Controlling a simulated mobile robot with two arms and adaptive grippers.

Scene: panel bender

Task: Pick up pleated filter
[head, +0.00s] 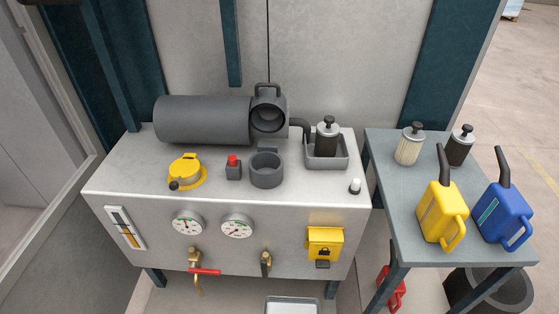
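A cream-coloured pleated filter (408,148) with a grey cap and dark knob stands upright on the grey side table (425,260), near its back left corner. A dark filter-like cylinder (459,150) with a similar cap and knob stands to its right, apart from it. Another dark capped cylinder (327,141) stands in a grey tray (341,164) on the machine's top. Neither of my grippers shows in the head view.
Yellow (440,213) and blue (501,212) jugs stand at the front of the side table. The machine (150,150) at left carries a dark cylinder (203,119), an open cup (266,171) and a yellow cap (186,170). A dark bin (487,293) is below the table.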

